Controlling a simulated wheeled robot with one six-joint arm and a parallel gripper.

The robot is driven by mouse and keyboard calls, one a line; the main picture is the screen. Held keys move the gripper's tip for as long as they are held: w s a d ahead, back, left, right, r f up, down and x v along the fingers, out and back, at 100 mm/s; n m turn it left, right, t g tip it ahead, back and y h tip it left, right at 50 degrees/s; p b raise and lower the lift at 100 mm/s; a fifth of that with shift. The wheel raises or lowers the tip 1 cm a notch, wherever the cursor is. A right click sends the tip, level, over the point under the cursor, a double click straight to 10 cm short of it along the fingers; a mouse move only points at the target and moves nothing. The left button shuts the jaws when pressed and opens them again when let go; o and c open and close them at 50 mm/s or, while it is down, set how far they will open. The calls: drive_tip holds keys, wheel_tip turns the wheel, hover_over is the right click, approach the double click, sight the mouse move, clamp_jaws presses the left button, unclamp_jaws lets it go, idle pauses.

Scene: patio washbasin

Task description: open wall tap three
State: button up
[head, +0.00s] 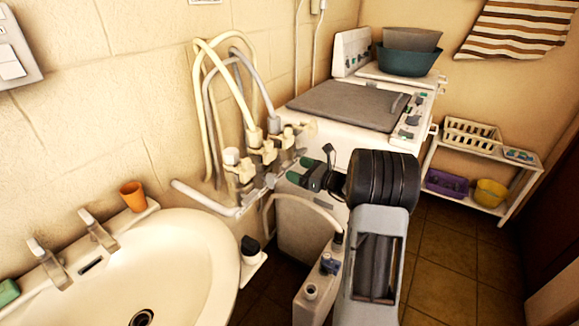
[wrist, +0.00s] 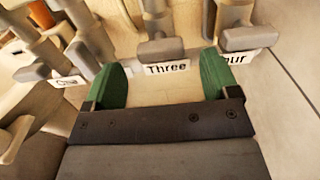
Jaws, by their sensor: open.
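Wall tap three shows in the wrist view as a grey handle (wrist: 160,50) above a white label (wrist: 167,69) reading "Three". My gripper (wrist: 162,64) is open, with one green finger on each side of the label and handle. Nothing is held between the fingers, and I cannot tell if they touch the handle. In the head view, my gripper (head: 303,170) is just right of the row of wall taps (head: 268,156). The labels are not readable there, so I cannot tell which is tap three.
A tap handle (wrist: 252,38) with a partly hidden label, "our", is close right of my gripper. Other handles (wrist: 85,58) are close on the left. Hoses (head: 232,82) rise from the taps. A basin (head: 185,260) stands left, a white washing machine (head: 350,140) behind.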

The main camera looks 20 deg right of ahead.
sight(290, 166)
drive_tip(key=shift+x, duration=1.75)
drive_tip(key=shift+c, duration=0.5)
drive_tip(key=c, duration=0.8)
drive_tip(key=shift+f, duration=0.1)
